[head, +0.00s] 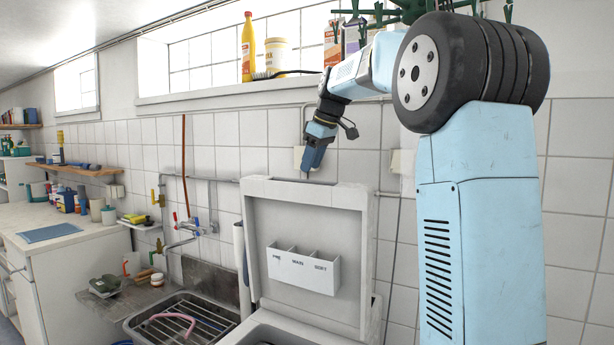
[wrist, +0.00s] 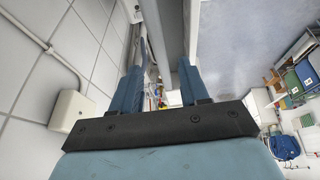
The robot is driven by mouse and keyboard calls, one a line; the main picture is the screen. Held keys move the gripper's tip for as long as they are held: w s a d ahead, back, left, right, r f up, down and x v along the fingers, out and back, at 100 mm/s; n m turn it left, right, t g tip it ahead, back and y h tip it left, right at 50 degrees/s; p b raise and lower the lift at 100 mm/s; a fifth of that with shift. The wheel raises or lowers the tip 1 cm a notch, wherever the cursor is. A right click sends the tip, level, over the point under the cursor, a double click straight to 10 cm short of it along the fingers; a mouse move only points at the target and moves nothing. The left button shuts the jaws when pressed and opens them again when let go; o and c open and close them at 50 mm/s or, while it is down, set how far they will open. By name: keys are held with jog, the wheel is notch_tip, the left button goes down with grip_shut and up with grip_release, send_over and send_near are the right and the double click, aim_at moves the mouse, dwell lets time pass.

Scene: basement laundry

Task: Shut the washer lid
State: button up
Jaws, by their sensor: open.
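The white washer lid (head: 308,222) stands raised, nearly upright, at the back of the washer (head: 285,334) in the head view. Its inner face carries a small tray (head: 303,270) with compartments marked PRE, MAIN and SOFT. Nothing is held.
The tiled wall (head: 340,160) with pipes is close behind the lid. A window sill (head: 215,97) with bottles is above. A metal sink (head: 180,318) with taps (head: 185,225) stands left of the washer. A white wall box (wrist: 68,110) is left of the gripper.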

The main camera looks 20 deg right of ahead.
jog(key=shift+x, duration=2.2)
jog(key=shift+c, duration=0.4)
grip_shut()
